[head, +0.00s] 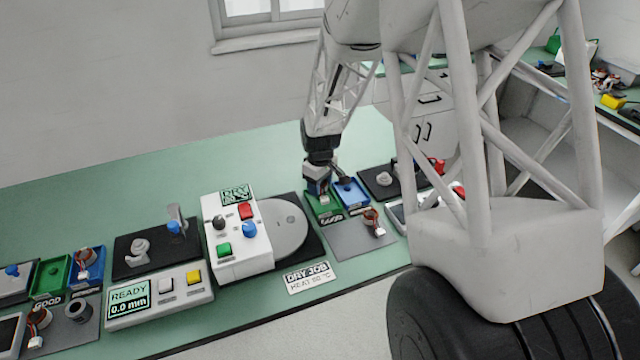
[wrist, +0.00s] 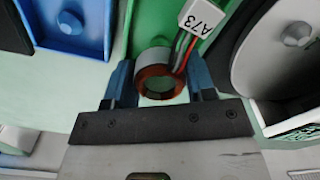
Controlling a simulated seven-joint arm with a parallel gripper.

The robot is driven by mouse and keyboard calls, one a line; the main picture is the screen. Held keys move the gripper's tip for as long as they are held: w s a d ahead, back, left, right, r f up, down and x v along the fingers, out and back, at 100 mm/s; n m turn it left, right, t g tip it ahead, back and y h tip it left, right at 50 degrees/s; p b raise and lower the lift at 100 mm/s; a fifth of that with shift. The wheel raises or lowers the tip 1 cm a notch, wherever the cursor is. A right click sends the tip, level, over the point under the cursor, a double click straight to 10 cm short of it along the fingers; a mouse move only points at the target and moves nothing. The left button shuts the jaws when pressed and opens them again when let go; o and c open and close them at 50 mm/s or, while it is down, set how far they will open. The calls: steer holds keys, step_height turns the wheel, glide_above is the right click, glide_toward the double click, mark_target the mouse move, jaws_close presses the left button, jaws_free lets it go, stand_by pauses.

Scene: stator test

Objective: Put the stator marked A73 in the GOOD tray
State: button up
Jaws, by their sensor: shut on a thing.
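My gripper (wrist: 160,78) is shut on a stator (wrist: 160,60), a grey ring with copper windings between the two blue fingers. Its wires lead to a white tag reading A73 (wrist: 200,18). Behind it in the wrist view is the green tray (wrist: 145,22). In the head view my gripper (head: 318,186) is at the green tray (head: 313,208) labelled GOOD, right of the round plate. The held stator is mostly hidden there. I cannot tell whether it touches the tray floor.
A blue tray (head: 352,194) adjoins on the right, with something inside. Another stator (head: 372,219) stands on the grey mat (head: 352,242) in front. A white control box (head: 240,262) and round plate (head: 283,228) are left. Another GOOD tray (head: 42,289) is far left.

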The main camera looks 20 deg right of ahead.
steer(key=shift+f, duration=0.95)
stand_by(0.3)
steer(key=shift+s+f, duration=0.15)
steer(key=shift+f, duration=0.25)
stand_by(0.4)
steer(key=shift+s+f, duration=0.1)
steer(key=shift+f, duration=0.3)
steer(key=o, duration=0.9)
steer(key=shift+f, duration=0.1)
steer(key=shift+o, duration=1.2)
step_height(320, 180, up, 10)
steer(key=shift+w+f, duration=0.15)
steer(key=shift+w, duration=0.05)
